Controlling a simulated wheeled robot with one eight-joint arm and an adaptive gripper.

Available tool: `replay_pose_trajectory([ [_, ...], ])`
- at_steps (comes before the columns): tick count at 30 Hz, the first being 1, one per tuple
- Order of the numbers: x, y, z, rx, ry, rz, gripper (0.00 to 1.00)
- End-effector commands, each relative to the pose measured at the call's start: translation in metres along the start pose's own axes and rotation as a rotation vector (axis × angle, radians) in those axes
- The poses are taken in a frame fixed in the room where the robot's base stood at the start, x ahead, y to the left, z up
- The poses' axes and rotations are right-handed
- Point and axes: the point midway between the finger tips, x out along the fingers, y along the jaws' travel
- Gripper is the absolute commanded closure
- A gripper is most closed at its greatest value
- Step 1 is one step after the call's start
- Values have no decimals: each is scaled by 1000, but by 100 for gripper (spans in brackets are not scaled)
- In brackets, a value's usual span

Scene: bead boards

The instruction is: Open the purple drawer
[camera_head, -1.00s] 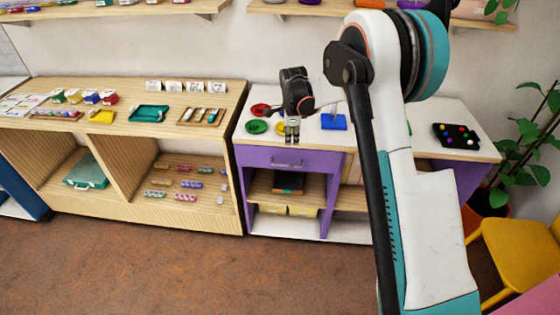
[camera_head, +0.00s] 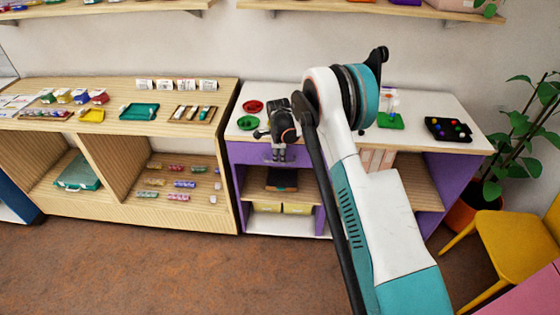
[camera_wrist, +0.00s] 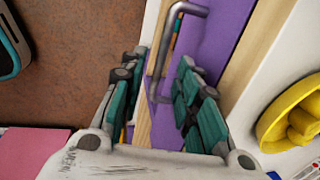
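The purple drawer (camera_head: 244,151) sits under the white top of the unit and looks shut. Its grey bar handle (camera_wrist: 160,97) shows in the wrist view between my fingers. My gripper (camera_head: 278,156) is in front of the drawer in the head view and hides part of its front. In the wrist view, my gripper (camera_wrist: 163,92) has its teal finger pads apart, one on each side of the handle bar. A gap shows between the pads and the bar, so the gripper does not look closed on it. The purple drawer front (camera_wrist: 230,25) lies beyond the fingers.
Red (camera_head: 253,107) and green (camera_head: 248,123) dishes stand on the white top (camera_head: 290,93). A yellow dish (camera_wrist: 285,105) shows in the wrist view. A bead board (camera_head: 448,129) lies to the right. A light wooden shelf unit (camera_head: 232,160) adjoins at left. A yellow chair (camera_head: 505,245) stands at right.

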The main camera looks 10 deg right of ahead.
Motion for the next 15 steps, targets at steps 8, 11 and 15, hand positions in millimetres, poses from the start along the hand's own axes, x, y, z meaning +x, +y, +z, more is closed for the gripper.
replay_pose_trajectory([
  [8, 24, 0, 0, 0, 0, 0, 70],
  [11, 25, 0, 0, 0, 0, 0, 70],
  [15, 25, 0, 0, 0, 0, 0, 70],
])
